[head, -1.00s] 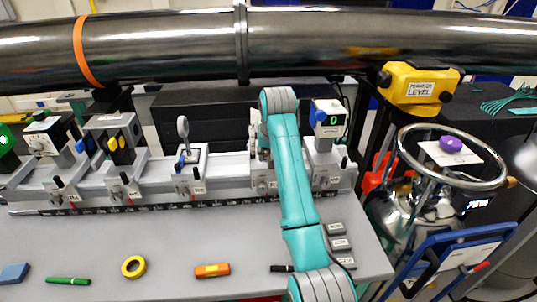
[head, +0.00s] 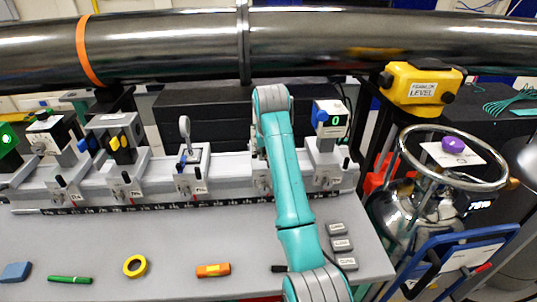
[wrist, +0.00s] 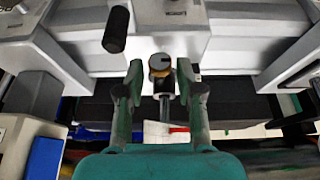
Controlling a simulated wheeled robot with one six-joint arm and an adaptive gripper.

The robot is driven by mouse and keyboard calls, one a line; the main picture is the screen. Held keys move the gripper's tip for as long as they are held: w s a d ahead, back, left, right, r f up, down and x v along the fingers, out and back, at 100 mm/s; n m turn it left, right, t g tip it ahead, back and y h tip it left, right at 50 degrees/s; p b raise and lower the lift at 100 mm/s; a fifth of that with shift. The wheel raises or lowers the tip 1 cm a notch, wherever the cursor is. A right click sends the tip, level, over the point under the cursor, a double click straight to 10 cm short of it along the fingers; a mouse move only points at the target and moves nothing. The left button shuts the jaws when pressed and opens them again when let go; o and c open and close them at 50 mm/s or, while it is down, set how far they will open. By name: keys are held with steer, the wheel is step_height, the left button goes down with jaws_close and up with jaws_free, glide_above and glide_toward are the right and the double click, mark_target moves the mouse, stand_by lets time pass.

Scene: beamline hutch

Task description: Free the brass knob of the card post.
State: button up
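The brass knob (wrist: 160,66) shows in the wrist view as a small round cap on a short stem, below a pale carrier block. My gripper (wrist: 160,72) has one finger on each side of it.
A black lever (wrist: 116,30) stands just left of the knob in the wrist view. The dark beam pipe (head: 340,45) runs above.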

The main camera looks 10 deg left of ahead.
steer(key=v, duration=0.6)
steer(key=shift+s+r, duration=0.2)
steer(key=shift+r, duration=0.1)
